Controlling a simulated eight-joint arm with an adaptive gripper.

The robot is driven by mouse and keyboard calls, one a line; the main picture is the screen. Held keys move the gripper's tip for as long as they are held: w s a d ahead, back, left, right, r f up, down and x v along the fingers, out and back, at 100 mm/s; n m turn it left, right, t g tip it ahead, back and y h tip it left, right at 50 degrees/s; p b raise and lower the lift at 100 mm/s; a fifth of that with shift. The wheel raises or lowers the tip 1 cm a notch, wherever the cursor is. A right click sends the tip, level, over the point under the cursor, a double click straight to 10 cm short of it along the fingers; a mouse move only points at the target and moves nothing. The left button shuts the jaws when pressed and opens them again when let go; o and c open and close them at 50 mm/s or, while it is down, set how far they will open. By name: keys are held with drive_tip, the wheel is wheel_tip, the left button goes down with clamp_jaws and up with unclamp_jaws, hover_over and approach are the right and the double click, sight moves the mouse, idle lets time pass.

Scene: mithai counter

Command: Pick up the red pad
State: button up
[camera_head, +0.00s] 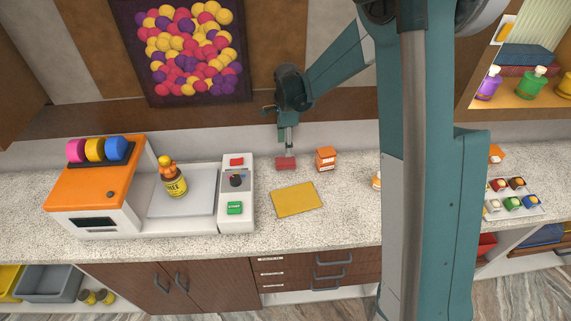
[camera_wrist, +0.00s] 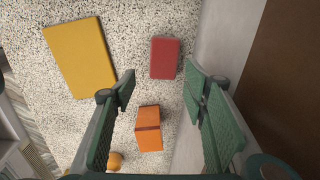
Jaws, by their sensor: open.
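The red pad (camera_head: 286,164) is a small red block at the back of the counter, close to the wall. In the wrist view, the red pad (camera_wrist: 165,58) lies flat on the speckled counter beyond the fingertips, roughly in line with the gap between them. My gripper (camera_head: 287,149) points down over the pad in the head view. In the wrist view, my gripper (camera_wrist: 160,86) has its two green fingers wide apart with nothing held between them. The height of the fingertips above the pad is hard to tell.
An orange box (camera_head: 326,158) stands just right of the pad; it also shows in the wrist view (camera_wrist: 149,130). A yellow mat (camera_head: 297,199) lies in front. A white panel with a green button (camera_head: 235,208) is left. The wall (camera_wrist: 220,35) is close behind.

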sight(285, 161)
drive_tip(key=shift+w+a+f+m, duration=0.15)
drive_tip(key=shift+w+a+f, duration=0.1)
drive_tip(key=shift+f, duration=0.35)
drive_tip(key=shift+w+a+f+m, duration=0.15)
drive_tip(key=shift+w+f, duration=0.05)
drive_tip(key=shift+f, duration=0.35)
drive_tip(key=shift+f, duration=1.3)
drive_tip(key=shift+w+d+f+p, duration=0.15)
drive_tip(key=shift+f+p, duration=0.25)
drive_tip(key=shift+f, duration=2.2)
drive_tip(key=c, duration=0.7)
